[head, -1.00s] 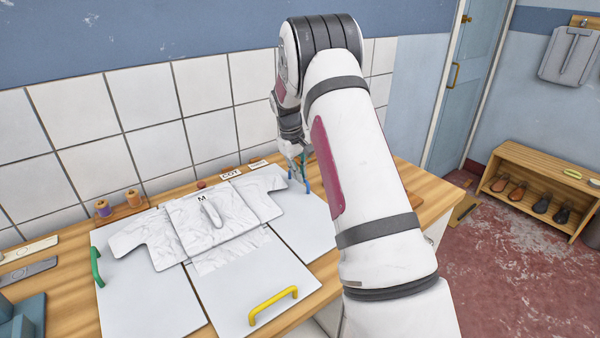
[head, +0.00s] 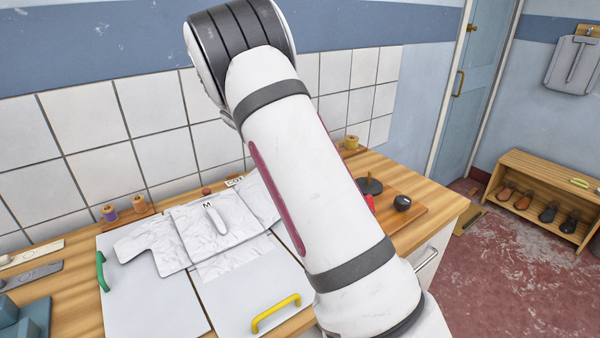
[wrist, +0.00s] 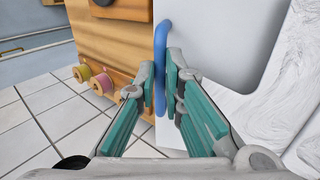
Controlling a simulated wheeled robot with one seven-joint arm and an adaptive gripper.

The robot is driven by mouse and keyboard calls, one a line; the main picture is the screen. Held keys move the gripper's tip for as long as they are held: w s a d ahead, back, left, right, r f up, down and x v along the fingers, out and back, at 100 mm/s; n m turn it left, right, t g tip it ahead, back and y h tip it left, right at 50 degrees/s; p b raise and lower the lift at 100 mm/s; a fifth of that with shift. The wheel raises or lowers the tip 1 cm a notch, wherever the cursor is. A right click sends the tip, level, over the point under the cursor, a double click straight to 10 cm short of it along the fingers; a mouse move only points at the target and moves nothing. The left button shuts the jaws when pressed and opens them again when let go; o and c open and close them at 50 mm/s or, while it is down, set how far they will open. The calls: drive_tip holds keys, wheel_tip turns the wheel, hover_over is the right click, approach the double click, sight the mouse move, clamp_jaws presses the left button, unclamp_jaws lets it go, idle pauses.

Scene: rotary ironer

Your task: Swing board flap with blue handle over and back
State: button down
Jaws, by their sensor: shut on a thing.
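My gripper (wrist: 160,88) is shut on the blue handle (wrist: 161,35) in the wrist view, with a teal-padded finger on each side of it. The handle sits at the edge of a pale board flap (wrist: 215,45). The flap's tilt is hard to tell. In the head view my arm hides the gripper, the blue handle and most of that flap. Shirt cloth also shows at the right of the wrist view (wrist: 298,60).
The left flap has a green handle (head: 101,271) and the front flap a yellow handle (head: 275,312). Thread spools (head: 125,205) stand behind the board. A black knob (head: 402,202) and a dark disc (head: 369,186) are right of my arm. A shoe rack (head: 545,205) stands at far right.

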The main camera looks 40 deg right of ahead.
drive_tip(key=a+r+h+b, duration=0.1)
drive_tip(key=a+r+h, duration=0.3)
drive_tip(key=a+h, duration=0.7)
drive_tip(key=a, duration=0.4)
drive_tip(key=shift+a+b, duration=0.3)
drive_tip(key=shift+a, duration=0.1)
drive_tip(key=c, duration=2.3)
unclamp_jaws()
drive_tip(key=shift+a+r, duration=0.15)
drive_tip(key=o, duration=0.6)
drive_tip(key=a, duration=1.2)
drive_tip(key=shift+f, duration=0.4)
